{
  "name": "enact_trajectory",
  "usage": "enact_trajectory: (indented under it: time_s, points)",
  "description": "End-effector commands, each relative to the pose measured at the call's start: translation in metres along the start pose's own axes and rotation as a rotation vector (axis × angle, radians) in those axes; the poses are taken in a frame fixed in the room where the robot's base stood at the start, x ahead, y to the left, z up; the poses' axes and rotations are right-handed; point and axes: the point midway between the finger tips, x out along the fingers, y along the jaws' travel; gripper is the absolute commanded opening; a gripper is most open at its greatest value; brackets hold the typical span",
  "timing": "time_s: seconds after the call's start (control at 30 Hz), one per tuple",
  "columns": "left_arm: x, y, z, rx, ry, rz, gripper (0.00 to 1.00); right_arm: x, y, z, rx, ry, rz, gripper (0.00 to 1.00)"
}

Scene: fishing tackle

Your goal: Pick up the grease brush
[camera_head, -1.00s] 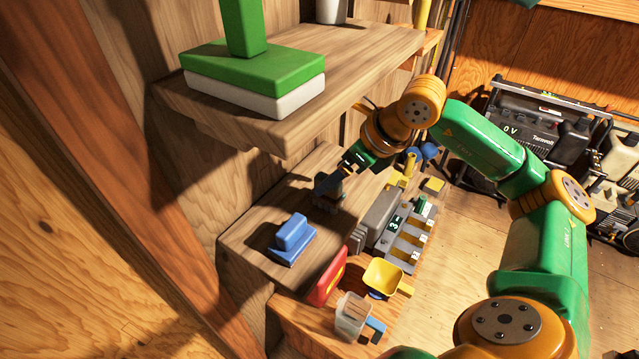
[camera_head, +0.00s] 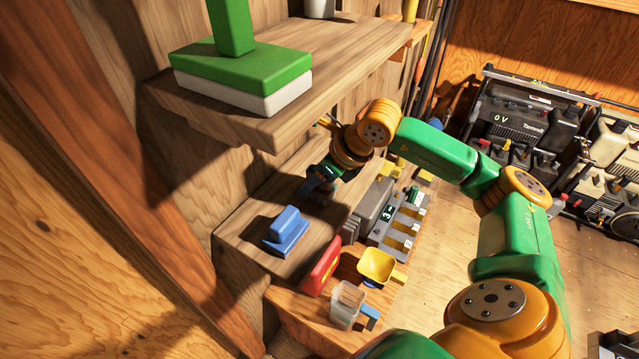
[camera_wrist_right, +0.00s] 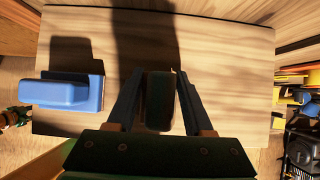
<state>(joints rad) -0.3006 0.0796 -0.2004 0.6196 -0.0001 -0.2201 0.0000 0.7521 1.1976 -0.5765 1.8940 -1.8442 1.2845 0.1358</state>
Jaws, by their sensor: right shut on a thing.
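My right gripper (camera_head: 316,188) is over the wooden middle shelf, behind the blue block. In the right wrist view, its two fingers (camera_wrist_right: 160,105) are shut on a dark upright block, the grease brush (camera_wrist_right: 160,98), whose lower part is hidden. In the head view the brush is mostly hidden by the gripper and shadow, and I cannot tell whether it still touches the shelf. My left gripper is not in view.
A blue block with a handle (camera_head: 286,231) stands on the middle shelf (camera_head: 245,228). A green and white block (camera_head: 245,75) sits on the upper shelf (camera_head: 340,60) overhead. A grey divided holder (camera_head: 397,228), yellow scoop (camera_head: 376,265), red item (camera_head: 322,266) and clear cup (camera_head: 347,303) lie below right.

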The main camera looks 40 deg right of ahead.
Motion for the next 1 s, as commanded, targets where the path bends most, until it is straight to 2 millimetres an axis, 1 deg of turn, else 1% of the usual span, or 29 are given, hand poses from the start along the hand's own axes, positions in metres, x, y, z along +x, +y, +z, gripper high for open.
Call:
enact_trajectory:
  time_s: [0.13, 0.23, 0.37, 0.43, 0.5, 0.57, 0.73, 0.8, 0.87, 0.9, 0.97, 1.0]
  points:
    - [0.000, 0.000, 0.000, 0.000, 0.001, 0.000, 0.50, -0.001, 0.000, 0.001, 0.000, 0.000, 0.000, 0.00]
    - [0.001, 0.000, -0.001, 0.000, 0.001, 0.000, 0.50, -0.006, 0.000, 0.004, 0.000, -0.002, 0.000, 0.00]
    - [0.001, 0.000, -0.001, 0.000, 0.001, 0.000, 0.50, -0.020, 0.000, 0.014, -0.001, -0.005, 0.000, 0.00]
    - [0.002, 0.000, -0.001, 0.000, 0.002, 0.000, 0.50, -0.031, 0.000, 0.021, -0.002, -0.005, 0.000, 0.00]
    - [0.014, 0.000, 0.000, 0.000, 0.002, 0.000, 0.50, -0.033, -0.003, 0.004, 0.002, 0.002, -0.005, 0.00]
    - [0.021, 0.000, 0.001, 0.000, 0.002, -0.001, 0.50, -0.038, -0.002, -0.007, 0.001, 0.003, -0.007, 0.00]
    - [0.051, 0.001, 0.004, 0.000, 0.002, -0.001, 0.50, -0.054, -0.002, -0.040, 0.001, 0.006, -0.011, 0.00]
    - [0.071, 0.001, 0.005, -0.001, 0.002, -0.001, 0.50, -0.060, -0.004, -0.055, 0.000, 0.006, -0.012, 0.00]
    - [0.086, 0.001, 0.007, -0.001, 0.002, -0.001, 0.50, -0.067, -0.002, -0.066, 0.001, 0.003, -0.013, 0.00]
    - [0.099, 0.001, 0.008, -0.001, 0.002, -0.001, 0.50, -0.072, -0.003, -0.075, 0.001, 0.001, -0.016, 0.00]
    - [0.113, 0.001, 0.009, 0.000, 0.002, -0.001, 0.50, -0.082, -0.002, -0.089, 0.003, -0.004, -0.015, 0.00]
    - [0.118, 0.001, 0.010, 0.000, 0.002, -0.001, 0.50, -0.091, -0.002, -0.098, 0.004, -0.006, -0.014, 0.00]
